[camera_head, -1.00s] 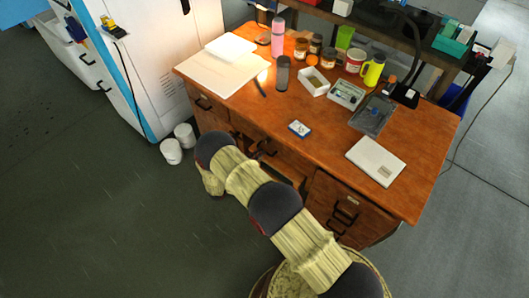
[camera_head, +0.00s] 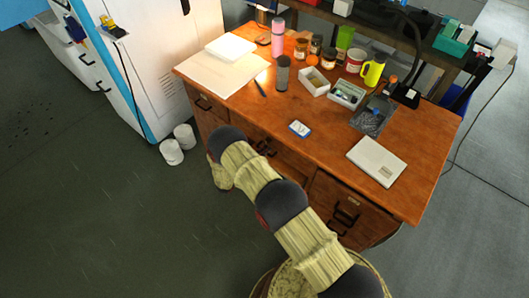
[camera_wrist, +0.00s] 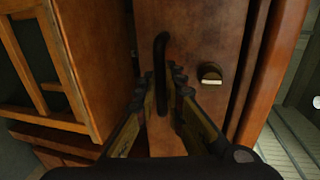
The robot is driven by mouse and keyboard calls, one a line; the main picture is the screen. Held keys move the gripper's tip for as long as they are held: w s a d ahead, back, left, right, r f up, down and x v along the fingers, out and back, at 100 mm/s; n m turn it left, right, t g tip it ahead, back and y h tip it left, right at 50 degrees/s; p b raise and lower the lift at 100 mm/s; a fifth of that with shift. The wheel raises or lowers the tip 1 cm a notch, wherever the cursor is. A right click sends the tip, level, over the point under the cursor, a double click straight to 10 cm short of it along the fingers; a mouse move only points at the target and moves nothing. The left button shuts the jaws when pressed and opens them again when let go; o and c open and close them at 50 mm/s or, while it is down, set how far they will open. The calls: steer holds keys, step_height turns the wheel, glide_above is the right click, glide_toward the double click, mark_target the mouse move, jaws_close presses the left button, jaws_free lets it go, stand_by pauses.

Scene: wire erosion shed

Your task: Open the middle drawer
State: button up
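The wooden desk (camera_head: 410,125) stands in the middle of the head view. Its middle drawer front (camera_head: 291,161) shows behind my arm, partly hidden. The drawer front looks flush with the desk.
A left drawer (camera_head: 207,104) and a right drawer stack (camera_head: 345,212) flank the middle. Cups, jars, boxes and a white laptop-like slab (camera_head: 377,161) are on the desktop. Two white pots (camera_head: 172,152) stand on the floor at left. The floor in front is clear.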

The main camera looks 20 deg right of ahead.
jaws_close()
stand_by(0.5)
steer(key=shift+s+a, duration=0.15)
steer(key=shift+a, duration=0.1)
steer(key=f+b+v, duration=0.1)
steer(key=f+v, duration=0.1)
steer(key=v, duration=1)
steer(key=a+f+b+v, duration=0.1)
steer(key=f+v, duration=0.2)
steer(key=v, duration=1)
steer(key=shift+s+b, duration=0.4)
steer(key=shift+s, duration=0.05)
steer(key=shift+a+f, duration=0.15)
steer(key=shift+o, duration=2.3)
jaws_free()
steer(key=shift+a, duration=0.1)
